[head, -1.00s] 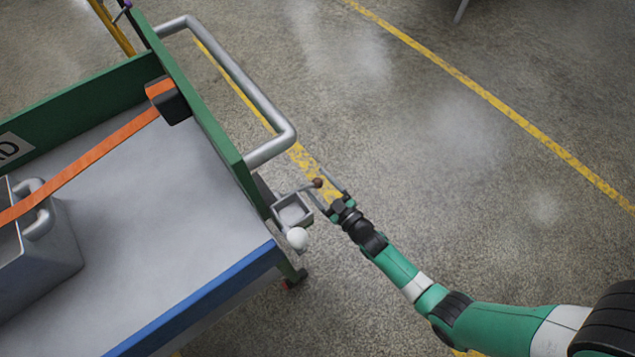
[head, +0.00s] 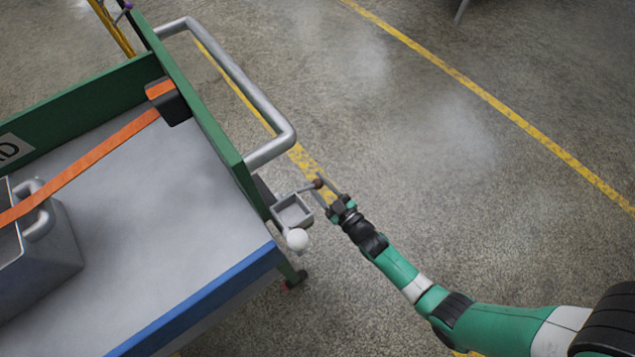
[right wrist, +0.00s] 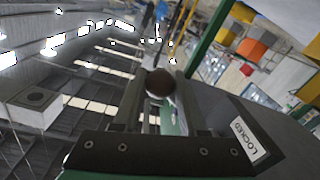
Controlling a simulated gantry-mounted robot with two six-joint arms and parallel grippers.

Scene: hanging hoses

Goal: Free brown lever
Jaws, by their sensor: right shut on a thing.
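The brown lever (head: 317,184) ends in a round brown knob on a thin grey rod, beside the cart's corner. My right gripper (head: 322,188) is shut on the knob. In the right wrist view the brown lever's knob (right wrist: 160,82) sits between the two fingers of my right gripper (right wrist: 160,92). A label (right wrist: 250,139) reading "LOCKED" is on a grey surface to the right. My left gripper is not in view.
A grey square bracket (head: 292,211) and a white ball knob (head: 297,239) are close to my right gripper. The green-walled cart (head: 215,140) has a grey push handle (head: 245,80). An orange strap (head: 95,157) crosses a grey box (head: 45,245). Open floor lies to the right.

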